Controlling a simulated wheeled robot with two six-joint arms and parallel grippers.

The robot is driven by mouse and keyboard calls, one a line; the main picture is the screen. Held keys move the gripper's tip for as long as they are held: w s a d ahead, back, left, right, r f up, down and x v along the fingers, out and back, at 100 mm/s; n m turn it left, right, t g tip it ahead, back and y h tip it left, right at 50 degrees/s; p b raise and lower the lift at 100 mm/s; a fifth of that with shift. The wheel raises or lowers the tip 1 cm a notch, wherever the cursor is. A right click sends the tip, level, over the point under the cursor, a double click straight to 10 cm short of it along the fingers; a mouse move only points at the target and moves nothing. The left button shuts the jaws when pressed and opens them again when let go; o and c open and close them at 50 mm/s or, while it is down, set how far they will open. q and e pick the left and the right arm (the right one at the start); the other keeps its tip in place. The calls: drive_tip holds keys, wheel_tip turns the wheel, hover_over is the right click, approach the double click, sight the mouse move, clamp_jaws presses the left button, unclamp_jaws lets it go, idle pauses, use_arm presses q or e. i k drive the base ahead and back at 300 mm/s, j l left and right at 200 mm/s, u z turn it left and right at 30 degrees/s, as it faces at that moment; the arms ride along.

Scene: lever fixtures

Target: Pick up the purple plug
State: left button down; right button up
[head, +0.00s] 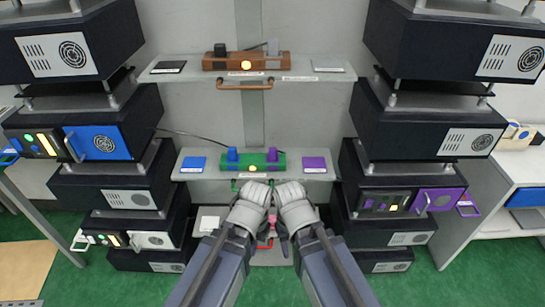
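The purple plug (272,155) stands on the right part of the green fixture (252,164) on the middle shelf. A blue plug (232,155) stands on the left part of the same fixture. My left gripper (256,192) and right gripper (288,192) are side by side in front of and below this fixture, apart from the purple plug. Their fingers are small and partly hidden by the wrists, so I cannot tell whether they are open or shut.
A blue pad (193,163) and a purple pad (314,163) flank the green fixture. A brown fixture (245,61) with a handle sits on the upper shelf. Dark equipment stacks (95,140) and (420,125) stand on both sides. A red handle (265,245) shows between my arms.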

sight(272, 151)
drive_tip(key=l+z, duration=0.15)
drive_tip(key=l, duration=0.25)
drive_tip(key=i+l+z, duration=0.15)
drive_tip(key=l, duration=0.3)
drive_tip(key=l+z, duration=0.15)
drive_tip(key=l, duration=0.25)
